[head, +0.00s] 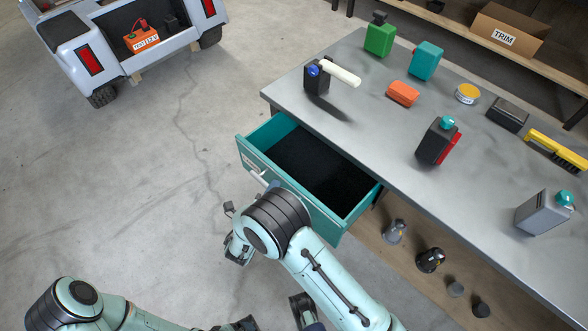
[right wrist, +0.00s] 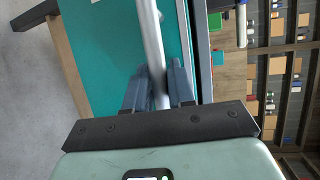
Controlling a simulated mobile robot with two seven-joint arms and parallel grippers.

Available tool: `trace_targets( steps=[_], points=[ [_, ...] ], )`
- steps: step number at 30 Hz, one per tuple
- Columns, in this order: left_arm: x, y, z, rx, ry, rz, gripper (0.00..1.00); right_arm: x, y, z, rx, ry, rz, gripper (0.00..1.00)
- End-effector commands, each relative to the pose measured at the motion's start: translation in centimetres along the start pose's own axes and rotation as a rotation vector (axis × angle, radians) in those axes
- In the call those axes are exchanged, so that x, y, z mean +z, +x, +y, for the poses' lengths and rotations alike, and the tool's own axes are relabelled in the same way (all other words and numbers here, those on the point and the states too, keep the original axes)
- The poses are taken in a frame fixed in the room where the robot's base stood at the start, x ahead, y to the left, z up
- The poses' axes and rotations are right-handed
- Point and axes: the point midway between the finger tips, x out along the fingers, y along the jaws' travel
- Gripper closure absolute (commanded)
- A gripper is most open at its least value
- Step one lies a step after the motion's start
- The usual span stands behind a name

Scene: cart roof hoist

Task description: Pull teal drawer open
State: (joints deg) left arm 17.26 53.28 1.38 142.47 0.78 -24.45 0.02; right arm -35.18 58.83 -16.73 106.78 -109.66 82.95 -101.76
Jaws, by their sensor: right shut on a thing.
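The teal drawer (head: 318,212) stands pulled out from under the grey workbench, and its dark inside looks empty. Its pale bar handle (head: 256,176) is on the front face, partly hidden by my right arm in the head view. In the right wrist view, my right gripper (right wrist: 158,92) is shut on the handle (right wrist: 150,30), with a finger on each side of the bar and the teal drawer front (right wrist: 110,50) behind. My left arm is at the bottom left of the head view; the state of its gripper does not show clearly.
Several small items sit on the shelf below. A cart (head: 130,40) stands back left. Floor left of the drawer is clear.

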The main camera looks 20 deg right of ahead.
Motion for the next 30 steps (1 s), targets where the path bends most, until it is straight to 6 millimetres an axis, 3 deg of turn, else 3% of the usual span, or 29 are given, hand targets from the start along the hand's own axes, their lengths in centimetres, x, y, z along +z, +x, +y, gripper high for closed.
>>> trace_targets(
  steps=[3, 12, 18, 29, 30],
  points=[
    [0.3, -0.5, 0.1, -0.002, -0.001, -0.007, 0.0, 1.5, -3.4, 0.6, 0.0, -0.002, -0.006, 1.0],
    [0.5, -0.8, 0.1, -0.004, -0.002, -0.014, 0.0, 3.5, -8.3, 1.8, 0.0, -0.001, 0.0, 1.0],
    [0.6, -0.9, 0.1, -0.004, -0.002, -0.015, 0.0, 3.9, -9.5, 2.1, 0.0, 0.0, 0.002, 1.0],
    [0.6, -0.9, 0.1, -0.004, -0.002, -0.015, 0.0, 4.0, -9.6, 2.1, 0.0, 0.0, 0.002, 1.0],
    [0.6, -0.9, 0.1, -0.004, -0.002, -0.015, 0.0, 4.0, -9.6, 2.1, 0.0, 0.0, 0.001, 0.7]
  ],
)
